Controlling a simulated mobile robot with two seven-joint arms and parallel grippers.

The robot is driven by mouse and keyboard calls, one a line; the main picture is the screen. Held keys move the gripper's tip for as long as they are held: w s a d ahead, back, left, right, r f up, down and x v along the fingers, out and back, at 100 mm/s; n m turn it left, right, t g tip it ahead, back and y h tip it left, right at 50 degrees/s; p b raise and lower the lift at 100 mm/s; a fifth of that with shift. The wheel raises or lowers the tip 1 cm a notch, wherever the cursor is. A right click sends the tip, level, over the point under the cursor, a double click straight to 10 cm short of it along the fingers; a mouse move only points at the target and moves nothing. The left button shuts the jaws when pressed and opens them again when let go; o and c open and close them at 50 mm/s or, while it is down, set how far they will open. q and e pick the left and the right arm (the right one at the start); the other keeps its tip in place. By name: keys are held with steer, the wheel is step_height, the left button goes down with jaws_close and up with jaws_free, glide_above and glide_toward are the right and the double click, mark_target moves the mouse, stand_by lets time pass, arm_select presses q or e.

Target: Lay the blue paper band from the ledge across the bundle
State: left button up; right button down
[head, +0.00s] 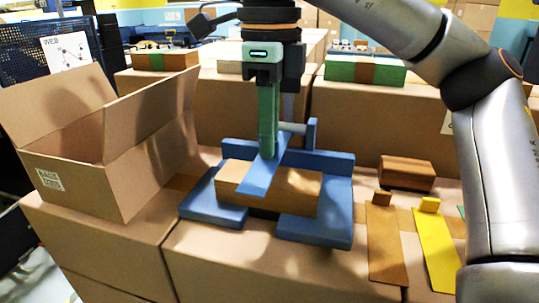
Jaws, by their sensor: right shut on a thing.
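The bundle (297,193) is a brown block lying in a blue cradle (318,230) on the cardboard boxes. My right gripper (268,153) has green fingers and points down above the back of the bundle. It is shut on the blue paper band (258,181). The band slants from the fingertips down toward the front, over the left-middle part of the bundle's top. I cannot tell whether its front part touches the bundle. The fingers hide part of the band's far end. My left gripper is not in view.
An open cardboard box (92,175) stands to the left. At right lie a brown band (384,245) and a yellow band (437,250), with small blocks at their far ends. A brown block (407,172) lies behind them.

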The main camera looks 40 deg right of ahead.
steer(key=shift+f+b, duration=0.3)
steer(key=shift+f, duration=0.95)
steer(key=shift+f, duration=0.2)
steer(key=c, duration=1)
jaws_free()
steer(key=shift+r, duration=0.1)
step_height(320, 180, up, 12)
steer(key=p, duration=0.6)
